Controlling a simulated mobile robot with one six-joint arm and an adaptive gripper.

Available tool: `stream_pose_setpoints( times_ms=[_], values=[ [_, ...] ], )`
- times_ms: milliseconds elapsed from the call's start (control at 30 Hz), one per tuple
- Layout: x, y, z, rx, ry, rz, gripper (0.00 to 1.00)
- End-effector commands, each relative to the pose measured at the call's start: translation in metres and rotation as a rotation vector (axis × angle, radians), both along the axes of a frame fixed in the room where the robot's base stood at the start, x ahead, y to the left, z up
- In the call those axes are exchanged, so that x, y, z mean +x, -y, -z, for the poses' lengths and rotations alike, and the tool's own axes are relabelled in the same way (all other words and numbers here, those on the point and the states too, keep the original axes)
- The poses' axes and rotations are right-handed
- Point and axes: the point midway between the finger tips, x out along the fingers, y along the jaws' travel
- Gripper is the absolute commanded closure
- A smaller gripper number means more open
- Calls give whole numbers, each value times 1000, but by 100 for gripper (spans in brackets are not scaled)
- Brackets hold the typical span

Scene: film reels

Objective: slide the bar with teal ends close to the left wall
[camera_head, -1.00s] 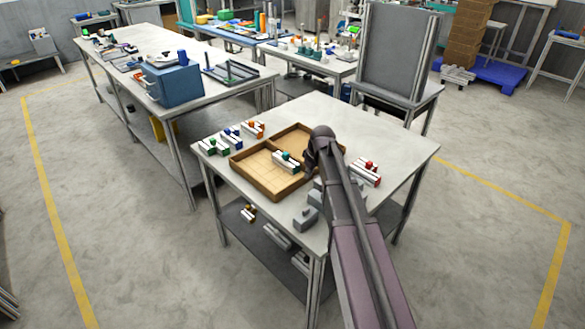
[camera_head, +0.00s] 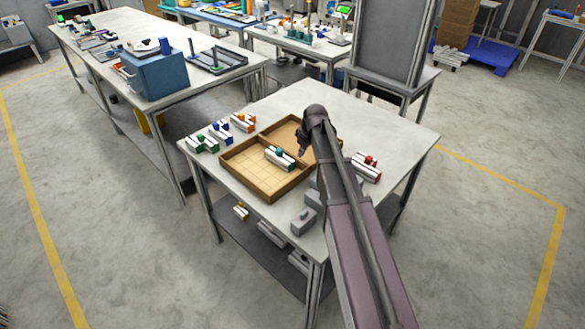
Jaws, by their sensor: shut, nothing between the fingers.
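My gripper (camera_head: 302,152) is dark and small in the view. It points down over the tray, just right of the bar, and is shut and empty. A small gap seems to show between it and the bar, but I cannot tell whether they touch. My arm hides the tray's right corner.
Bars with green (camera_head: 202,144), blue (camera_head: 220,132) and orange (camera_head: 243,122) parts lie on the table left of the tray. A red-knobbed bar (camera_head: 367,167) lies right of my arm. Grey blocks (camera_head: 305,220) sit near the front edge. The table's far part is clear.

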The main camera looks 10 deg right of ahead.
Motion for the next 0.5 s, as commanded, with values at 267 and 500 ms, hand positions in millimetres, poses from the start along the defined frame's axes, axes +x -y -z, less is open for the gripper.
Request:
stream_pose_setpoints(
  times_ms=[267, 500],
  values=[
    [1, -8, 4, -1, 0, -9, 100],
    [4, -12, 16, 0, 0, -11, 100]
  ],
)
